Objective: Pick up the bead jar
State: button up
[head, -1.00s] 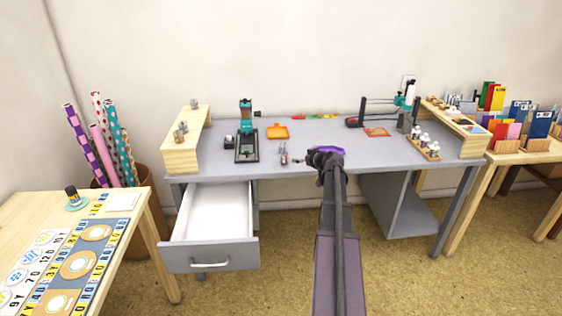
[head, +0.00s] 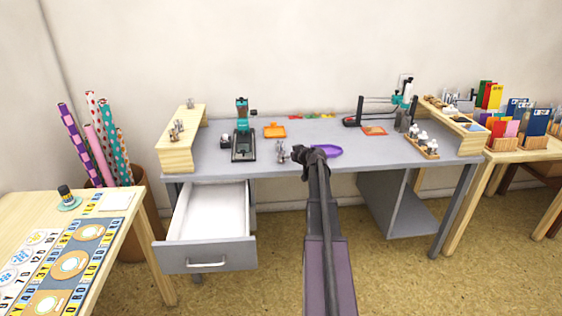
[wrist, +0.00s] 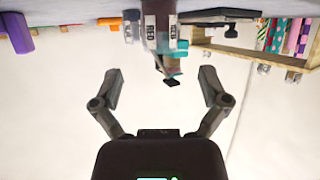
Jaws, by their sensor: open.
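My gripper (head: 301,153) is at the front middle of the grey desk; in the wrist view its two fingers (wrist: 160,82) are spread apart with nothing between them. Small pale jar-like things (head: 281,151) stand on the desk just left of my gripper. In the wrist view, which looks upside down, a cluster of small containers with white labels (wrist: 160,33) lies straight ahead, beyond the fingertips; one label reads RED. I cannot tell for certain which of them is the bead jar.
A teal-and-black press (head: 243,143) and an orange tray (head: 274,131) stand behind and left. The white drawer (head: 212,211) is open below the desk's left side. A wooden riser (head: 177,155) stands at the desk's left end.

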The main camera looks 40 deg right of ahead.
aim_at(283, 153)
jog(key=shift+w+f, duration=0.15)
jog(key=shift+w, duration=0.3)
jog(key=shift+b+x, duration=1)
jog(key=shift+x, duration=1.6)
jog(key=c, duration=1.2)
